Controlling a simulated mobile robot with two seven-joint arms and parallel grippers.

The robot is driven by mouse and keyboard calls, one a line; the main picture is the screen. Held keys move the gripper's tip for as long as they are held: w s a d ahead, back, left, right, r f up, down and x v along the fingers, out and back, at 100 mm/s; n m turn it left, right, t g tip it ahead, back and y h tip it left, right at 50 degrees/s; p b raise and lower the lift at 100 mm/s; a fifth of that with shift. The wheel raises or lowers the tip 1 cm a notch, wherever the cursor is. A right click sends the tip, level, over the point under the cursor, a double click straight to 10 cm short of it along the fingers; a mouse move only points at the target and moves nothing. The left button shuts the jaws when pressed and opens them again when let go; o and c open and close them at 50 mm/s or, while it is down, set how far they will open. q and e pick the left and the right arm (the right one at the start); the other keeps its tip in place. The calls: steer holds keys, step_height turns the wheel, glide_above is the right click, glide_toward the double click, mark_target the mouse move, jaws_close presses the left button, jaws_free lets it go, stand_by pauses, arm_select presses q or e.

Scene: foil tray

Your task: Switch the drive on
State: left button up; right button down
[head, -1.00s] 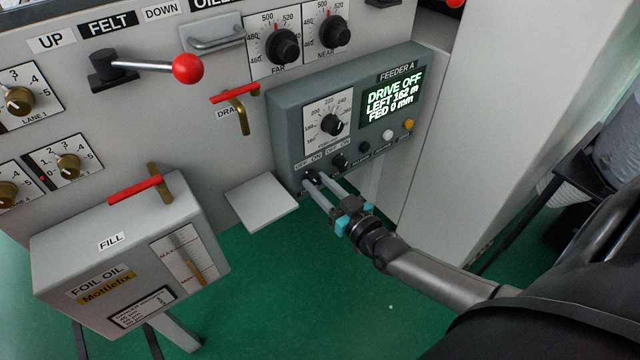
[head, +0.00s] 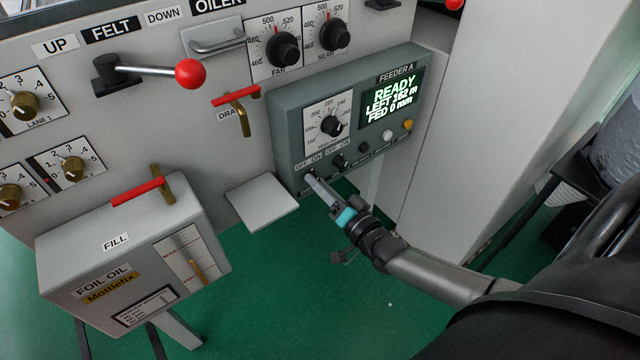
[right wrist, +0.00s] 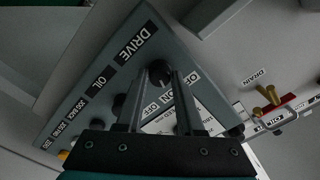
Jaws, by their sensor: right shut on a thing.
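The grey feeder box (head: 285,112), labelled FEEDER A, is on the machine front in the head view. Its screen (head: 391,98) reads READY, LEFT 162 m, FED 0 mm. My right gripper (head: 312,179) is at the leftmost OFF/ON switch on the box's lower edge. In the right wrist view the black drive knob (right wrist: 160,72), beside the DRIVE label, sits between the tips of my right gripper (right wrist: 161,80), which is shut on it. In the head view the fingers mostly hide this knob. My left gripper is not in view.
A second switch (head: 339,161), labelled OIL in the wrist view, is close beside the gripper. A small grey shelf (head: 262,202) and the foil oil box (head: 130,255) stand to the left. Green floor (head: 290,300) is clear below the arm.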

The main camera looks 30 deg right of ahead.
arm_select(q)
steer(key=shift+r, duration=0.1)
arm_select(e)
steer(key=shift+m, duration=1.1)
steer(key=c, duration=0.5)
jaws_free()
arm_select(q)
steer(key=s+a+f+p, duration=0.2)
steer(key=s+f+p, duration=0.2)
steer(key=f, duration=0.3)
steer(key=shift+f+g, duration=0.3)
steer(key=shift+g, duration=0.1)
arm_select(e)
steer(key=s, duration=1)
steer(key=s+d, duration=0.1)
steer(key=s, duration=0.4)
steer(key=shift+s, duration=0.1)
